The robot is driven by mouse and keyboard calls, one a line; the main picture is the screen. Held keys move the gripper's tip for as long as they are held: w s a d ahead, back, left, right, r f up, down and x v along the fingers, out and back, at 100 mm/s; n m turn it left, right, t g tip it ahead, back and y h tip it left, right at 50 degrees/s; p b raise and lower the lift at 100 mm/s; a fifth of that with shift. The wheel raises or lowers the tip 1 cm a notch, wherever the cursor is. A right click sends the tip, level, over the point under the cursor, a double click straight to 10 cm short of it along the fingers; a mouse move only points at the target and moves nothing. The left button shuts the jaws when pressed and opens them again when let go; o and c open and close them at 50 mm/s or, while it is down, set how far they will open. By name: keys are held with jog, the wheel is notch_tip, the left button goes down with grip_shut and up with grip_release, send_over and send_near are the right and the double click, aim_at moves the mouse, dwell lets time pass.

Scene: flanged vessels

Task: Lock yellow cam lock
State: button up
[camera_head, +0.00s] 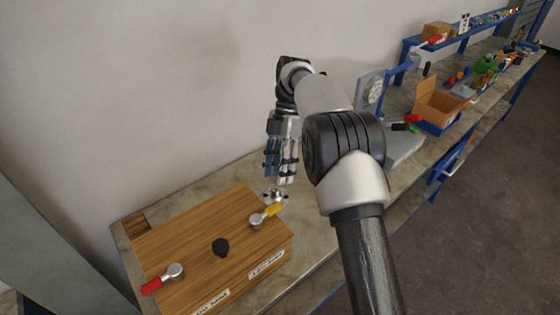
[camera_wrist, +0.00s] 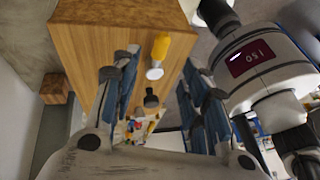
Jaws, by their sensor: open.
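The yellow cam lock (camera_head: 262,217) sits near the right end of the wooden box's top, its yellow handle pointing right from a round silver pivot. In the wrist view its yellow handle (camera_wrist: 160,47) shows between my fingers, apart from them. My gripper (camera_head: 280,180) is open and empty, pointing down, above and behind the yellow handle. In the wrist view my blue-padded fingers (camera_wrist: 162,78) stand wide apart. The wooden box (camera_head: 190,235) carries a red cam lock (camera_head: 165,277) at its left end and a black knob (camera_head: 220,246) in the middle.
A silver flanged piece (camera_head: 274,196) is just below my fingertips, beside the box. The bench extends to the back right, with an open cardboard box (camera_head: 438,105) and a gauge (camera_head: 374,92). A wall stands close behind the bench.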

jog(key=v, duration=0.2)
jog(key=shift+w+r, duration=0.15)
jog(key=shift+r, duration=0.15)
dwell(0.3)
jog(key=s+d+r+m+t+h+b, duration=0.1)
jog(key=s+d+r+m+t, duration=0.2)
jog(key=s+r+m, duration=0.4)
jog(key=s+d+r+m+t+b, duration=0.1)
jog(key=s+d+r+m+t, duration=0.1)
jog(key=s+r+m, duration=0.5)
jog(key=s+d+f+m+t, duration=0.1)
jog(key=s+f+m, duration=0.2)
jog(key=s, duration=0.3)
jog(key=s+d+f+m+t, duration=0.1)
jog(key=s+f+m+t, duration=0.1)
jog(key=s, duration=0.5)
jog(key=s+d+f+m+t+h, duration=0.1)
jog(key=s+f+m, duration=0.3)
jog(key=s+m, duration=0.1)
jog(key=shift+s+d+t+b, duration=0.4)
jog(key=shift+s+b, duration=0.05)
jog(key=shift+s, duration=0.3)
